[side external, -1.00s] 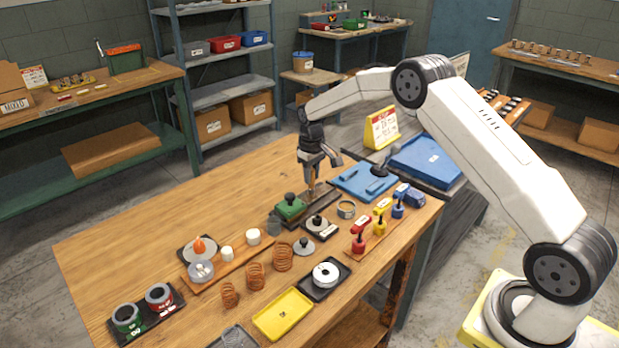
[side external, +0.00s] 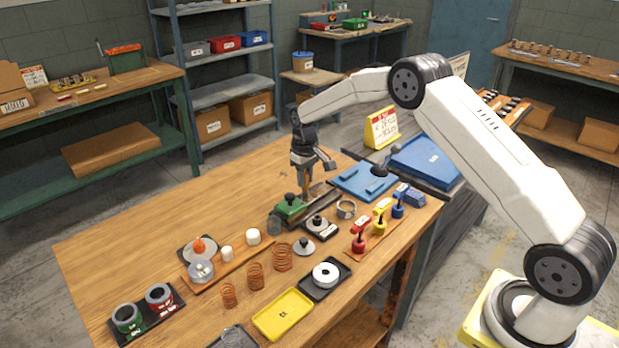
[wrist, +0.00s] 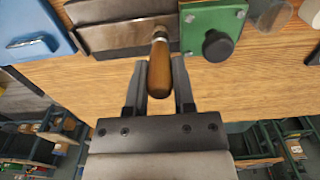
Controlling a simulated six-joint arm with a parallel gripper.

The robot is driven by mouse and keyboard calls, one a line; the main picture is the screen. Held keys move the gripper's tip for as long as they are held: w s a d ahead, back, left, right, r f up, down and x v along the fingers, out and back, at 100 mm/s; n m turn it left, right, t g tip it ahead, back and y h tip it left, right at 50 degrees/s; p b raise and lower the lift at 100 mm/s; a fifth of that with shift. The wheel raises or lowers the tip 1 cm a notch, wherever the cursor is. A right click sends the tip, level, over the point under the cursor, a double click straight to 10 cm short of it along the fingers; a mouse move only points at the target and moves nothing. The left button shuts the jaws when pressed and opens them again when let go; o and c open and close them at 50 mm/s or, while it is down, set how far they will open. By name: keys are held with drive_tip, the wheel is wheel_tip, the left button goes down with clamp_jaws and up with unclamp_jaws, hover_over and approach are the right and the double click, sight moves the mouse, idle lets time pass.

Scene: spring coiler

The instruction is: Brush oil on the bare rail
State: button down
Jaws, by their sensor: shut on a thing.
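My gripper (wrist: 160,82) is shut on the brown wooden handle of a brush (wrist: 160,63). The brush's pale ferrule points to the rail, and its tip lies at or over the rail's near edge; I cannot tell whether it touches. The rail (wrist: 115,32) is a dark grey metal track on the wooden bench. A green block with a black knob (wrist: 213,30) sits at its right end in the wrist view. In the side view my gripper (side external: 306,182) is just behind the rail (side external: 322,191), beside the green block (side external: 289,208). The bristles are not clear.
A blue tray (side external: 365,183) lies close to the rail's far end. A clear grey cup (side external: 274,224) stands by the green block. Springs, a yellow tray (side external: 283,314) and colored stamp-like tools fill the front. The bench's left back area is clear.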

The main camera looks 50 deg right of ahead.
drive_tip(key=shift+a+f, duration=0.1)
drive_tip(key=shift+a, duration=0.45)
drive_tip(key=shift+d, duration=0.2)
drive_tip(key=shift+s+d, duration=0.1)
drive_tip(key=shift+d, duration=0.55)
drive_tip(key=shift+d, duration=0.15)
drive_tip(key=shift+d, duration=0.75)
drive_tip(key=shift+d, duration=0.1)
drive_tip(key=shift+d, duration=0.75)
